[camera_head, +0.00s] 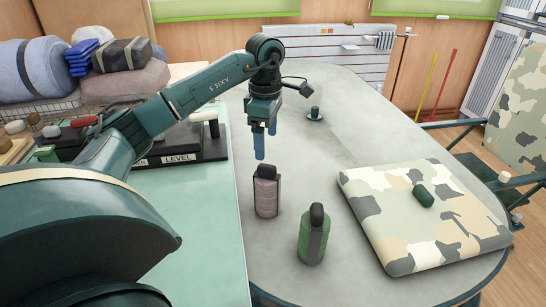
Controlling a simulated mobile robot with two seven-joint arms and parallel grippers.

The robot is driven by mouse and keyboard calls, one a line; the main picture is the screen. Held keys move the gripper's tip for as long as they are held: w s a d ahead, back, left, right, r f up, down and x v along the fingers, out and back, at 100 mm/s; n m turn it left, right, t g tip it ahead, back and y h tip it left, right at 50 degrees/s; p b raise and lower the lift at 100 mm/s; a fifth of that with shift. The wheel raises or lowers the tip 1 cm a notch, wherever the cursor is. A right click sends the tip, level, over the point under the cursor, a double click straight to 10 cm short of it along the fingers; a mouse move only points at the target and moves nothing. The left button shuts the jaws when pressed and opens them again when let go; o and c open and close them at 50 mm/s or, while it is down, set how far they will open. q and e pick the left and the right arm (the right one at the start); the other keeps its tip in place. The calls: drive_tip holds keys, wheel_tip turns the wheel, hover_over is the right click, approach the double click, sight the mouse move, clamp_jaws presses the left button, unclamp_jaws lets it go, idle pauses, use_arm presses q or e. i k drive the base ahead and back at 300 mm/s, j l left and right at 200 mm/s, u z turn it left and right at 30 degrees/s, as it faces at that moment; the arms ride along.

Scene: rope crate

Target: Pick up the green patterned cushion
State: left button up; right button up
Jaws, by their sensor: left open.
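The green patterned cushion (405,230) lies flat on the right part of the grey round-ended table. It has a camouflage print of pale green, tan and dark patches. A small dark green object (423,195) rests on top of it. My left gripper (266,144) hangs over the middle of the table, to the left of the cushion and clear of it. Its blue fingers point down, are open and hold nothing. My right gripper is not in view.
A small dark knobbed item (315,114) stands farther back. The table behind the cushion is clear. Another camouflage-patterned piece (520,110) stands at the right.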

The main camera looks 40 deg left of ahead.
sight(416, 216)
drive_tip(key=k+l, duration=0.75)
drive_tip(key=l, duration=0.25)
